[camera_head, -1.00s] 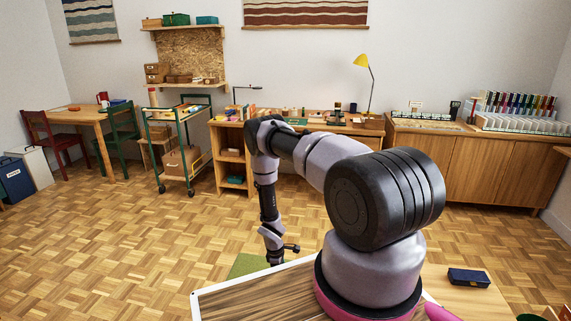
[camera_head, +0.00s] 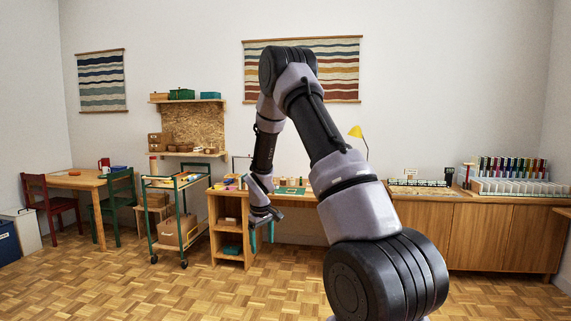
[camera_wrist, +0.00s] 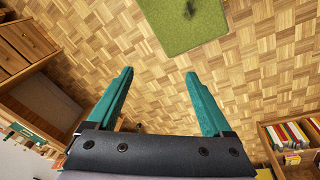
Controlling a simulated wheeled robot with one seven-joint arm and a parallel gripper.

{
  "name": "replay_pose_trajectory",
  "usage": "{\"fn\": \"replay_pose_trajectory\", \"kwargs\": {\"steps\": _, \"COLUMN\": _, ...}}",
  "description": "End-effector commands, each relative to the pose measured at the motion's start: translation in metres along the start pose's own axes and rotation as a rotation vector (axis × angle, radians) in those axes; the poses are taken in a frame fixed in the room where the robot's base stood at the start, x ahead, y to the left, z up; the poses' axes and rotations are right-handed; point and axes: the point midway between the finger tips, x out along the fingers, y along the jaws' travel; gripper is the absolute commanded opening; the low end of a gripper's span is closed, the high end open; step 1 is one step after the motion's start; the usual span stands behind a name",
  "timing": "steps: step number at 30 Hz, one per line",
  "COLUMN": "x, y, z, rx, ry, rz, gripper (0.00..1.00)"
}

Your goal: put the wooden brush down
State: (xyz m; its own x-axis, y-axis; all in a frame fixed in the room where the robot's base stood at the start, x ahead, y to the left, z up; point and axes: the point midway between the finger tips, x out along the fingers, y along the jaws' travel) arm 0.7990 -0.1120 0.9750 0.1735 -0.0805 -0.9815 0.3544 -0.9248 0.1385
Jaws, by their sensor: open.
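My gripper (camera_wrist: 158,76) is open in the wrist view, with its two teal fingers apart and nothing between them. Below it are the parquet floor and a green mat (camera_wrist: 178,25). A dark patch (camera_wrist: 192,10) shows on the mat at the top edge; I cannot tell whether it is a shadow or an object. In the head view my gripper (camera_head: 262,233) hangs in front of the workbench, its fingers pointing down. I cannot make out a wooden brush in either current view.
A wooden workbench (camera_head: 229,191) with small items stands behind my arm. A green-framed trolley (camera_head: 153,218) is to its left, and a long cabinet (camera_head: 480,233) is to the right. A shelf with books (camera_wrist: 290,140) shows at the wrist view's lower right. Open floor (camera_head: 110,285) lies at front left.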

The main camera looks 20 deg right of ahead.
Motion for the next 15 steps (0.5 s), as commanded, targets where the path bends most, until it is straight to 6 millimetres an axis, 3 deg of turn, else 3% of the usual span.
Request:
{"fn": "replay_pose_trajectory", "kwargs": {"steps": 1, "x": -0.028, "y": 0.002, "z": -0.001, "rx": 0.033, "ry": 0.023, "rz": 0.002, "gripper": 0.84}}
{"fn": "replay_pose_trajectory", "kwargs": {"steps": 3, "x": -0.061, "y": 0.002, "z": 0.001, "rx": 0.082, "ry": 0.046, "rz": 0.000, "gripper": 0.84}}
{"fn": "replay_pose_trajectory", "kwargs": {"steps": 8, "x": -0.134, "y": -0.002, "z": 0.014, "rx": 0.188, "ry": 0.101, "rz": -0.010, "gripper": 0.84}}
{"fn": "replay_pose_trajectory", "kwargs": {"steps": 15, "x": -0.230, "y": -0.015, "z": 0.048, "rx": 0.338, "ry": 0.184, "rz": -0.039, "gripper": 0.84}}
